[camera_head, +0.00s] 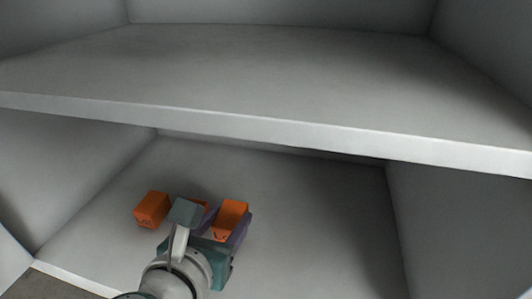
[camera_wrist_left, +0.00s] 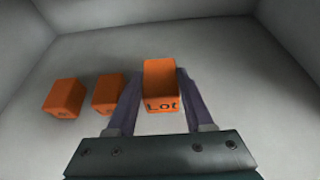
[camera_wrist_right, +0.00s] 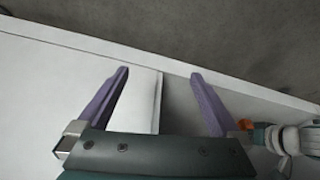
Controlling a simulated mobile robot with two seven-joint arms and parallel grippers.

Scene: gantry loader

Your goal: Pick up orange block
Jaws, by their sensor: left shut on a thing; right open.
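My left gripper (camera_head: 227,224) is in the lower bay of the shelf, its purple fingers on either side of an orange block (camera_head: 232,211) with dark lettering. In the left wrist view the gripper (camera_wrist_left: 157,78) is shut on this block (camera_wrist_left: 160,84). Whether the block is clear of the floor I cannot tell. A second orange block (camera_wrist_left: 108,95) is just left of the fingers; my arm partly hides it in the head view. A third orange block (camera_head: 152,208) is farther left. My right gripper (camera_wrist_right: 160,73) is open and empty, and out of the head view.
The upper shelf board (camera_head: 270,128) runs across above the blocks. Grey side walls (camera_head: 440,225) close the bay, and its floor right of the held block is clear. In the right wrist view, pale panel surfaces (camera_wrist_right: 60,85) lie beyond the open fingers.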

